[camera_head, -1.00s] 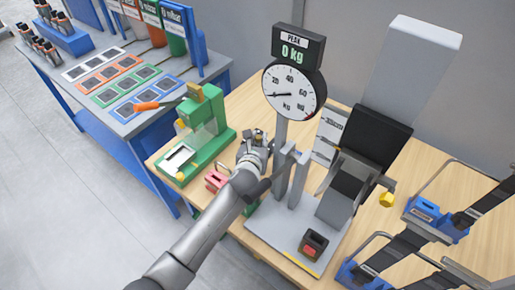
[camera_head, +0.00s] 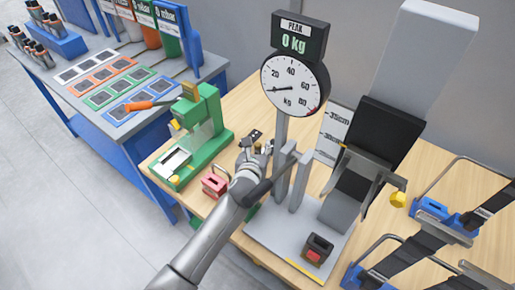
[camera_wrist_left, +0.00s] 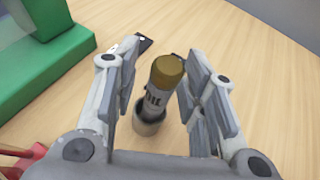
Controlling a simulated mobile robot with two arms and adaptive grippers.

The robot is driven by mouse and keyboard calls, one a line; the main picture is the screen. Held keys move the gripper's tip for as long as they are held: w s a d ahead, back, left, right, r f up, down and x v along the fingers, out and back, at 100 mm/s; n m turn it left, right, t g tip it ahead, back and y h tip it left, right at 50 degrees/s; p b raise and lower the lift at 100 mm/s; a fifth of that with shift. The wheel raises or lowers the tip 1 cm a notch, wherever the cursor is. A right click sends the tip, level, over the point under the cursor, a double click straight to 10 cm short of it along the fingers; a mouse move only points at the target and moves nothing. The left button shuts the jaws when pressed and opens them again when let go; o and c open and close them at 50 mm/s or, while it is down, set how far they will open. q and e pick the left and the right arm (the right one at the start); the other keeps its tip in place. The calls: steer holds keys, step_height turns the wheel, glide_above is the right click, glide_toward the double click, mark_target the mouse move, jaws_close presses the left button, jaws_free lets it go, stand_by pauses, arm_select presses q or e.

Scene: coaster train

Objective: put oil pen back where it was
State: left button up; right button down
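The oil pen (camera_wrist_left: 160,85), a short grey barrel with a brownish-gold cap, stands slightly tilted in a small grey round holder (camera_wrist_left: 150,124) on the wooden bench in the left wrist view. My left gripper (camera_wrist_left: 158,68) is open, with one finger on each side of the pen. A gap shows between the pen and the left-hand finger; the right-hand finger is close to it, and I cannot tell if they touch. In the head view my left gripper (camera_head: 257,152) is low over the bench, largely hiding the pen and holder. My right gripper is out of view.
A green press (camera_head: 205,135) and a pink-red block (camera_head: 214,185) are left of my gripper. A gauge stand (camera_head: 295,85) with grey uprights is close on the right. Small black pieces (camera_head: 254,135) lie behind. Straps and blue clamps (camera_head: 432,208) are far right.

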arm_select(q)
steer(key=shift+s+r, duration=0.15)
steer(key=shift+r, duration=0.1)
steer(key=v, duration=1.1)
steer(key=shift+s+b, duration=0.35)
steer(key=shift+b, duration=0.05)
steer(key=shift+a+r, duration=0.1)
steer(key=shift+a, duration=0.05)
